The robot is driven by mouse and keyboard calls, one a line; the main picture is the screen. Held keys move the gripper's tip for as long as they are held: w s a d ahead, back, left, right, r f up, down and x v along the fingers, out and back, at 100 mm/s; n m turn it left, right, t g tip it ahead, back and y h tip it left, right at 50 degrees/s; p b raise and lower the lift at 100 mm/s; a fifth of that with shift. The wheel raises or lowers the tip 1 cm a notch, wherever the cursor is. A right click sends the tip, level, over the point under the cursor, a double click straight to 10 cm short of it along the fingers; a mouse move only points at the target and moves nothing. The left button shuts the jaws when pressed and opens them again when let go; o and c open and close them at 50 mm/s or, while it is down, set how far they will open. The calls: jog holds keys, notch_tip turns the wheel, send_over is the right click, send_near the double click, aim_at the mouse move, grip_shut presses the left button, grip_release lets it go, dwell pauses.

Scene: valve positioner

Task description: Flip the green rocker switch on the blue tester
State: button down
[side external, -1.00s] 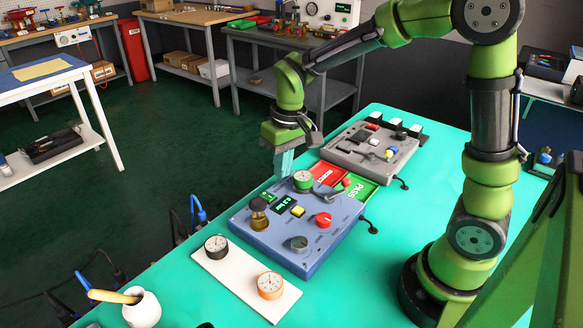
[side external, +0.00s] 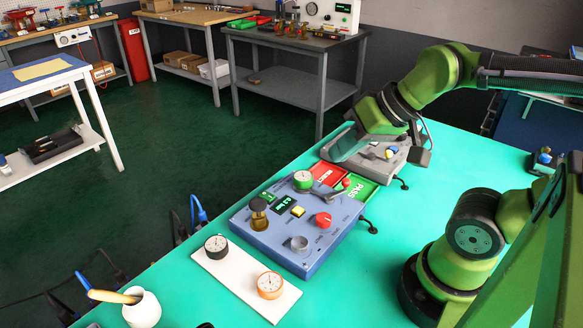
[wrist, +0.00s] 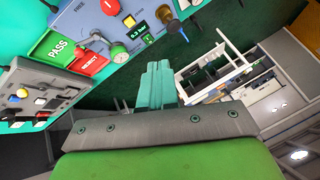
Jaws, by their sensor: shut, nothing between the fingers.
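The blue tester (side external: 262,240) stands on the teal bench in the side view. Its small green rocker switch (side external: 268,196) sits near the far left edge, beside the dark display (side external: 285,203). In the wrist view the tester (wrist: 88,22) is at the top, with the green switch (wrist: 148,38) next to the display. Which way the rocker is tipped is too small to tell. My gripper (side external: 342,150) is shut and empty, tilted, over the grey panel beyond the tester and apart from the switch. Its teal fingers also show in the wrist view (wrist: 158,68).
A grey panel (side external: 385,165) stands beyond.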

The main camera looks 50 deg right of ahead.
jog(key=shift+f, duration=0.1)
jog(key=w+f+m+g+h, duration=0.1)
jog(key=w+f+m+g, duration=0.1)
jog(key=w+m, duration=0.5)
jog(key=w+d+f+m+g+h, duration=0.1)
jog(key=w+f+m+g, duration=0.2)
jog(key=w, duration=1)
jog(key=m+g, duration=0.2)
jog(key=m, duration=0.2)
jog(key=shift+w+d, duration=0.2)
jog(key=shift+w, duration=0.2)
